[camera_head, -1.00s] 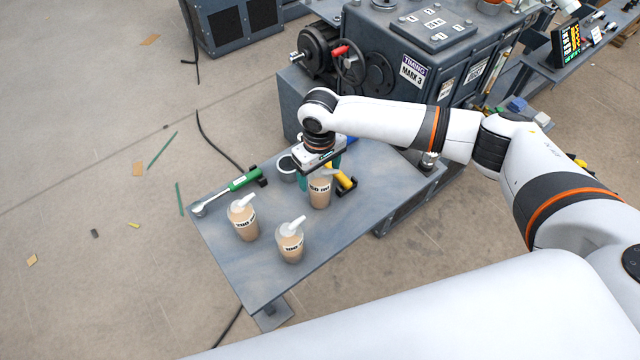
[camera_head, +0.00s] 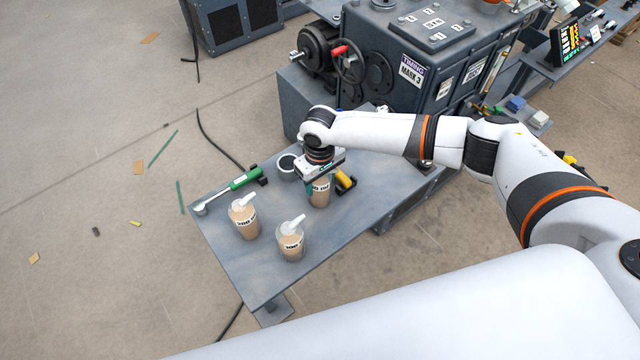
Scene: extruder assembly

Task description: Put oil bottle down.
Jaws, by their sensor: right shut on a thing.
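An oil bottle (camera_head: 320,196) with brownish contents and a printed label stands upright on the grey table (camera_head: 260,280). My right gripper (camera_head: 318,186) is over it from above, shut on its upper part, and hides the bottle's top. Two similar oil bottles with white spouts stand to the left and in front: one farther left (camera_head: 244,217) and one nearer the front (camera_head: 291,241). My left gripper is not in view.
A green-handled tool (camera_head: 240,182) lies at the table's left edge. A dark round cup (camera_head: 287,166) and a yellow-and-black tool (camera_head: 345,180) are close to the held bottle. The large grey machine (camera_head: 430,60) stands behind. The table's front is clear.

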